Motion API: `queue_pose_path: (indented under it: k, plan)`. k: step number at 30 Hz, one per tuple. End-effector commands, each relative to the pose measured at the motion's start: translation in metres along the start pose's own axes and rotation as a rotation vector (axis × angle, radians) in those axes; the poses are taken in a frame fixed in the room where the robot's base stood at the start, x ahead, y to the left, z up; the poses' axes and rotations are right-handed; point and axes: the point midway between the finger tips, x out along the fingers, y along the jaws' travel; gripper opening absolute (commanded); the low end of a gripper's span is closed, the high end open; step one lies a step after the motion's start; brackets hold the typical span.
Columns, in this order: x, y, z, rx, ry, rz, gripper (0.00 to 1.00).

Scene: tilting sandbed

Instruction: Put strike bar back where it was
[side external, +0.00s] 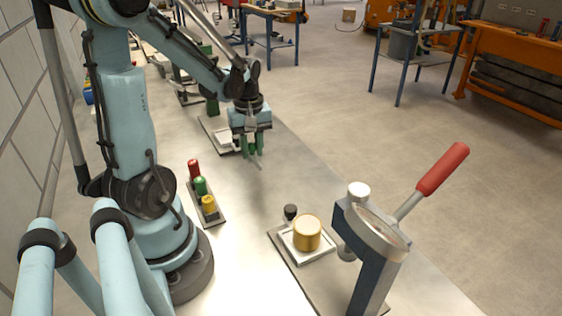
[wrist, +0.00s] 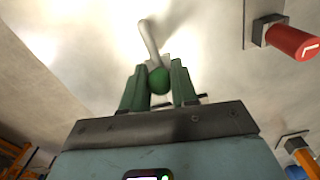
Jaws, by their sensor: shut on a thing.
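The strike bar (wrist: 149,40) is a pale grey rod with a rounded green end, seen in the wrist view between my gripper's (wrist: 158,82) green fingers. The fingers are shut on it at the green end, and the pale rod sticks out beyond them. In the side view my gripper (side external: 253,150) hangs above the bench, in front of a grey plate at the back. There the strike bar (side external: 259,164) shows only as a thin pale tip below the fingers. I cannot tell where its earlier resting place is.
The back grey plate (side external: 206,123) holds a white part and a green block (side external: 212,106). A button strip with red (side external: 194,170), green and yellow buttons lies by my base. In front, a press with a red lever (side external: 442,169) stands beside a yellow cylinder (side external: 307,233). The bench middle is clear.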

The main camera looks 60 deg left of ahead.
Motion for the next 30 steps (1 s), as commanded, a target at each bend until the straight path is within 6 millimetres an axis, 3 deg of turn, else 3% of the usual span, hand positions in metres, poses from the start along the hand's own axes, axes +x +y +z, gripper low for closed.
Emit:
queue_pose_path:
  k: [5,15,29,30]
  plan:
    - [0.007,-0.002,-0.006,0.0,0.0,0.0,0.01]
    - [0.041,-0.002,-0.006,0.001,0.0,0.0,0.01]
    - [0.047,-0.002,-0.005,0.001,0.0,0.0,0.01]
    - [0.047,-0.002,-0.005,0.001,0.0,0.0,0.33]
